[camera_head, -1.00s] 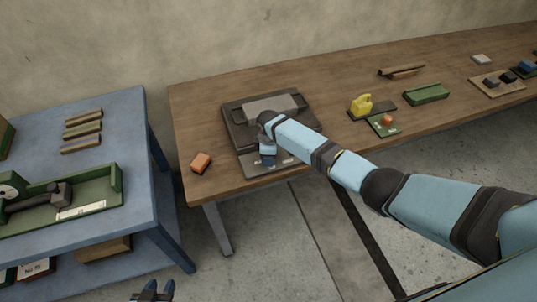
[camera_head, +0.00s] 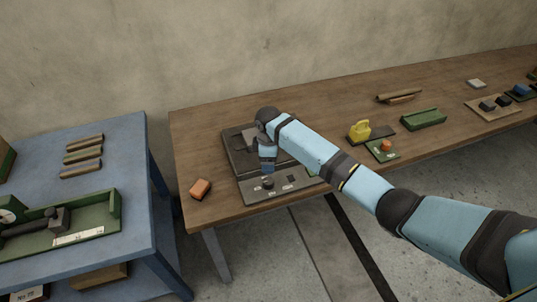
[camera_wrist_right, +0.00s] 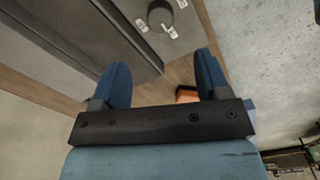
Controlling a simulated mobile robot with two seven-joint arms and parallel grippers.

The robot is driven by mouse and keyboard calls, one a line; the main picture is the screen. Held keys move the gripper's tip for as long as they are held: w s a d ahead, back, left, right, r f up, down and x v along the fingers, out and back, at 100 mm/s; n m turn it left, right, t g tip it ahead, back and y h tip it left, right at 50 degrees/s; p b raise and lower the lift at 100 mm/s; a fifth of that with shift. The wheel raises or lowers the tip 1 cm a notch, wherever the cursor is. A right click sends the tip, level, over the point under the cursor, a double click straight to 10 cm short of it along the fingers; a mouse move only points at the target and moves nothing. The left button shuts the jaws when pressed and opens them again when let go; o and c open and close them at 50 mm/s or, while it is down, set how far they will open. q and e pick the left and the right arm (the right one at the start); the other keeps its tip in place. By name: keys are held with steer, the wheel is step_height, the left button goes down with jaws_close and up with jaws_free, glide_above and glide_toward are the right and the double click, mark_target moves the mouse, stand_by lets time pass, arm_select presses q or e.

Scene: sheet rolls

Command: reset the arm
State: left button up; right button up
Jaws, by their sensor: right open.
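My right arm reaches from the right over the dark grey machine (camera_head: 233,160) on the wooden table. My right gripper (camera_wrist_right: 163,80) is open and empty in the wrist view, with its two blue fingers apart. In the head view its wrist hangs over the machine, and the fingertips are hard to make out. The machine's front panel has a dark round knob (camera_head: 268,183), which also shows in the wrist view (camera_wrist_right: 160,13). The gripper appears apart from the knob. My left gripper is not in view.
A yellow item (camera_head: 359,131), a green tray (camera_head: 424,119) and small boards stand to the right.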

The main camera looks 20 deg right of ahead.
step_height(320, 180, up, 2)
steer(key=shift+r, duration=0.15)
stand_by(0.5)
steer(key=s+a+f+m+t+y+p, duration=0.1)
steer(key=s+a+f+m+t+y, duration=0.15)
steer(key=s+f, duration=0.45)
steer(key=s+a+f+m+t+y+p, duration=0.1)
steer(key=s+a+f+m+t, duration=0.2)
steer(key=s, duration=0.6)
steer(key=s+d+r+m+t, duration=0.2)
steer(key=s, duration=0.7)
steer(key=s+d+r+m+t+p, duration=0.1)
steer(key=s+d+r+m+t, duration=0.1)
steer(key=s, duration=0.7)
steer(key=shift+s+d+m+t, duration=0.35)
steer(key=shift+d+m+t, duration=0.3)
steer(key=shift+d+t, duration=0.15)
